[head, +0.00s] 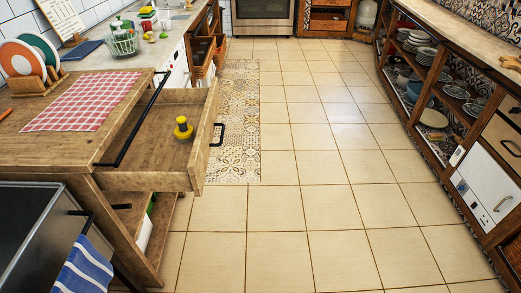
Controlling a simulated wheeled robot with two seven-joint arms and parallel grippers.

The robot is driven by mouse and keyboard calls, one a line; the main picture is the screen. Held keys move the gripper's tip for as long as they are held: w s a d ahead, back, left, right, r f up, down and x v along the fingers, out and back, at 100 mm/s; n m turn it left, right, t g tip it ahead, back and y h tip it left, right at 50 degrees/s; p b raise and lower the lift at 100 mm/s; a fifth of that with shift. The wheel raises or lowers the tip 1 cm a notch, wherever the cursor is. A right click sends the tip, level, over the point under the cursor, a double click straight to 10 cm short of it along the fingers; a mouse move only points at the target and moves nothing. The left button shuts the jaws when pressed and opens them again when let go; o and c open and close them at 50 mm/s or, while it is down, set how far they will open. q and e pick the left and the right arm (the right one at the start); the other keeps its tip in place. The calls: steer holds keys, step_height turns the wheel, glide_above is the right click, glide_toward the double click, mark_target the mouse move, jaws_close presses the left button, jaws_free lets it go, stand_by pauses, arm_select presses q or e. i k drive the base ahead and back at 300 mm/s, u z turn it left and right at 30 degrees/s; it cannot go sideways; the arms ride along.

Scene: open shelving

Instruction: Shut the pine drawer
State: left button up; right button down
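The pine drawer (150,179) stands pulled out to the right from the wooden counter unit (62,150) at the left of the head view. Its front panel (206,138) carries a dark handle (217,135) on the outer side. Inside the drawer is a small yellow object with a dark middle (183,128). Neither of my grippers shows in the head view.
Tiled floor (320,180) is open in front of the drawer. A grey appliance with a blue striped towel (84,268) stands at the near left. A dark bar (135,120) runs along the counter's edge. Open shelving with dishes (433,118) lines the right side.

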mark_target(155, 161)
steer(key=z, duration=0.45)
steer(key=i, duration=0.85)
steer(key=u, duration=1.75)
